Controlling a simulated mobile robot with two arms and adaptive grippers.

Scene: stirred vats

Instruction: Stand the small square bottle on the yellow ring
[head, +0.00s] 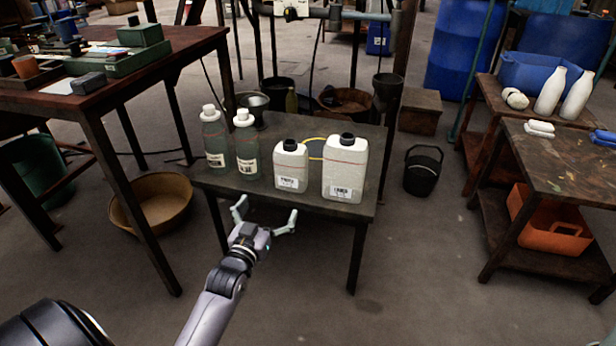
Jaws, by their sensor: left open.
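The small square bottle (291,167) is white with a black cap and a label, and stands upright near the front of the low dark table (240,185). The yellow ring (316,141) lies on the table behind the square bottles and is partly hidden by them. A larger white square bottle (345,172) with a black cap stands just right of the small one. My left gripper (266,214) is open and empty, in front of the table's front edge and short of the small bottle. My right gripper is not in view.
Two greenish round bottles with white caps, one at the left (214,140) and one beside it (246,146), stand left of the small bottle. A black bucket (423,170) is on the floor to the right. A cluttered workbench (150,62) stands at left.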

